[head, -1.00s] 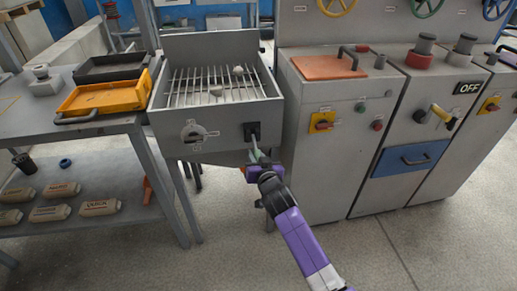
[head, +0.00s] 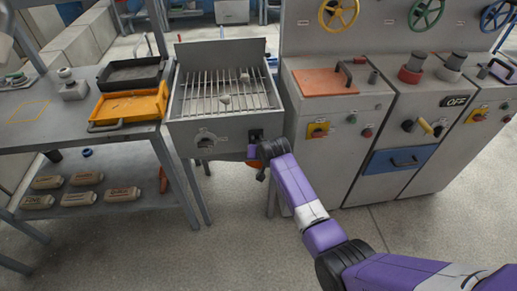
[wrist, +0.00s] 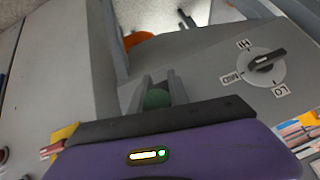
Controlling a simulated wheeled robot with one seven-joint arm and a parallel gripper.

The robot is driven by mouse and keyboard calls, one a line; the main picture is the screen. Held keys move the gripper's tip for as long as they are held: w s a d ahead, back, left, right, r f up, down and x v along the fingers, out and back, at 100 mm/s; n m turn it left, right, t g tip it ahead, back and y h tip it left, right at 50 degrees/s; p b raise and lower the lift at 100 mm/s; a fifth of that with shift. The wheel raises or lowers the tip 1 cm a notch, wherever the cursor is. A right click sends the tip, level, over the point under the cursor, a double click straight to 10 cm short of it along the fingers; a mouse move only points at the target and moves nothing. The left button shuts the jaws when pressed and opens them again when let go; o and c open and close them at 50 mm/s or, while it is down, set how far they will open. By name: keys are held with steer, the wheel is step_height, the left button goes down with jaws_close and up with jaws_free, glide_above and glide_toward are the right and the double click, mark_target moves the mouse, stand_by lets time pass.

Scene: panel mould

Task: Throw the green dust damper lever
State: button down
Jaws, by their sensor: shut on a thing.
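The green dust damper lever shows as a round green knob (wrist: 157,98) in the wrist view, between the two grey fingers of my gripper (wrist: 158,90). The fingers are shut on it. In the head view my gripper (head: 254,150) is at the front of the grey grate-topped box, just below a black slot plate (head: 255,134). The lever's shaft and the slot are mostly hidden by my gripper there, so the lever's angle cannot be told.
A dial (wrist: 264,63) marked HI, MED and LO is on the same front panel. Grey cabinets (head: 330,180) with switches and handwheels stand close on the right. A table with an orange tray (head: 130,105) stands on the left. The floor in front is clear.

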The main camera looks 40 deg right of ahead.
steer(key=shift+w+r+g+y+p, duration=0.15)
steer(key=shift+r+g+y+p, duration=0.35)
steer(key=shift+r+g+p, duration=0.35)
steer(key=c, duration=1.3)
jaws_free()
steer(key=shift+d, duration=0.1)
steer(key=shift+o, duration=0.2)
steer(key=shift+v, duration=3.9)
steer(key=shift+w+d, duration=0.1)
steer(key=shift+w, duration=0.05)
